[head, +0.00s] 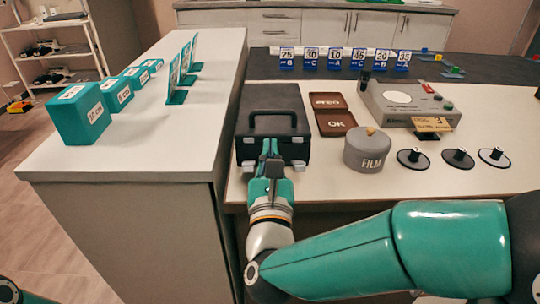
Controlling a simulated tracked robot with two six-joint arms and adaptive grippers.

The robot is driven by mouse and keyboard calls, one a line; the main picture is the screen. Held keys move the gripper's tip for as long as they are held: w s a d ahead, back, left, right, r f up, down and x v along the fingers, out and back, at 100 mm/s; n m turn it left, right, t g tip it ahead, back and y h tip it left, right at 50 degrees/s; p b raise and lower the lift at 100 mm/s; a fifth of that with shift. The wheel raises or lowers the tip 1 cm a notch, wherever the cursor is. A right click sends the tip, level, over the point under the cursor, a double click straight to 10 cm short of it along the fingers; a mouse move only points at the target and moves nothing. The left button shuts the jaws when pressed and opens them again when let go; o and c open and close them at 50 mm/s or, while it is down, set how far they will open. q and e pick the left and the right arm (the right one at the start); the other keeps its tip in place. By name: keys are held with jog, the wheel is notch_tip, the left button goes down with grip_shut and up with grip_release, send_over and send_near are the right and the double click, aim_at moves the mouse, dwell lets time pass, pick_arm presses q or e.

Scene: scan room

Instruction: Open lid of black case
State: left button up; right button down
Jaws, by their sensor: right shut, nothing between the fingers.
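The black case (262,98) stands on the white table, left of centre, with its lid down. Its dark handle (273,113) arches up near the front edge. My right gripper (270,146) is at the front of the case, just below the handle, shut with nothing in it. It covers the middle of the front face; I cannot tell whether the fingertips touch the case. My left gripper is out of view.
A higher white counter (150,140) with teal boxes (80,112) borders the left side.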

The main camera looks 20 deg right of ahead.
aim_at(270, 129)
jog(key=x, duration=0.6)
jog(key=shift+w+d+p, duration=0.1)
jog(key=shift+p, duration=0.3)
jog(key=shift+r, duration=0.15)
